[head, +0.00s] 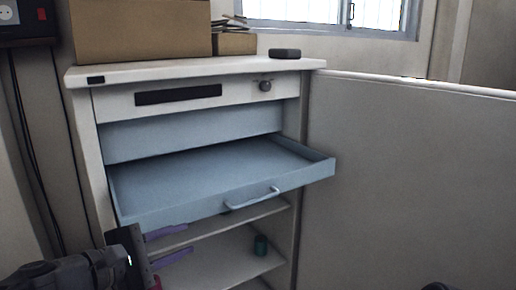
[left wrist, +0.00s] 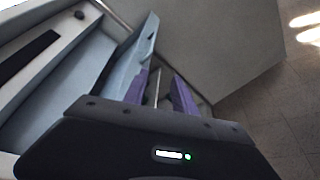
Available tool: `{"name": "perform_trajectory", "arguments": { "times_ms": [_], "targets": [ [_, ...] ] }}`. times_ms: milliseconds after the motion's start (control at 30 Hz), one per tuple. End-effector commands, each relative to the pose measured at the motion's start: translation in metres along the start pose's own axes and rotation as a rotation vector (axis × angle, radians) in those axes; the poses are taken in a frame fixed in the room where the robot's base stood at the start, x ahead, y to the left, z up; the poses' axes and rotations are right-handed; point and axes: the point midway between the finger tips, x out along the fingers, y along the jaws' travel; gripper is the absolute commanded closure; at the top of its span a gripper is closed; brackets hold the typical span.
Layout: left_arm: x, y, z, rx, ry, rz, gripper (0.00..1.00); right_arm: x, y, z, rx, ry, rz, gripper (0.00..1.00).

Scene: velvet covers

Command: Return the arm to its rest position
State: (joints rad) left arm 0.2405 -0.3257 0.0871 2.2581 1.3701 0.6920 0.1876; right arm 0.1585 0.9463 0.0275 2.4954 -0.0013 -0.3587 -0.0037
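My left gripper (head: 187,239) is at the lower left of the head view, in front of the cabinet's open shelves and below the pulled-out drawer. Its two purple fingers are apart, with nothing held between them. In the left wrist view the fingers (left wrist: 160,88) also stand apart, with the drawer beyond them. The light-blue drawer (head: 215,172) is open and looks empty. Its curved handle (head: 252,199) is on the front panel, to the right of and above the gripper, not touched by it.
Cardboard boxes (head: 140,30) and a dark small device (head: 285,53) are on top. A pale panel (head: 410,170) stands at the right. Clear floor (left wrist: 290,110) shows in the wrist view.

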Motion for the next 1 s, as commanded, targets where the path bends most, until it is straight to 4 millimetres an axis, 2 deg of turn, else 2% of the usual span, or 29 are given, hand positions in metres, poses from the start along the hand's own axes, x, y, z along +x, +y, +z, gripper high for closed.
{"name": "perform_trajectory", "arguments": {
  "times_ms": [267,367,567,667,767,800,867,900,967,1000],
  "targets": [
    [-0.003,-0.015,-0.044,0.142,0.173,-0.058,0.67,0.000,0.000,-0.001,0.002,0.001,0.000,0.64],
    [-0.003,-0.029,-0.064,0.200,0.236,-0.104,0.67,0.000,0.000,0.000,0.002,0.000,0.000,0.64],
    [0.002,-0.074,-0.113,0.342,0.356,-0.260,0.67,-0.004,-0.002,0.000,0.002,0.000,0.000,0.64],
    [0.007,-0.109,-0.140,0.440,0.403,-0.376,0.67,-0.010,-0.004,0.000,0.003,0.000,0.000,0.64],
    [0.013,-0.157,-0.167,0.574,0.422,-0.525,0.67,-0.018,-0.007,0.000,0.003,0.000,0.000,0.64],
    [0.016,-0.180,-0.175,0.640,0.414,-0.592,0.67,-0.022,-0.009,0.000,0.003,0.000,-0.001,0.64],
    [0.021,-0.218,-0.184,0.745,0.380,-0.688,0.67,-0.030,-0.012,0.000,0.004,0.000,-0.001,0.64],
    [0.024,-0.244,-0.186,0.815,0.342,-0.746,0.67,-0.035,-0.014,0.000,0.004,0.000,-0.001,0.64],
    [0.028,-0.285,-0.183,0.910,0.267,-0.820,0.67,-0.042,-0.017,0.000,0.004,0.000,-0.001,0.64],
    [0.029,-0.312,-0.177,0.964,0.208,-0.860,0.67,-0.047,-0.019,0.000,0.004,0.000,-0.001,0.64]
  ]
}}
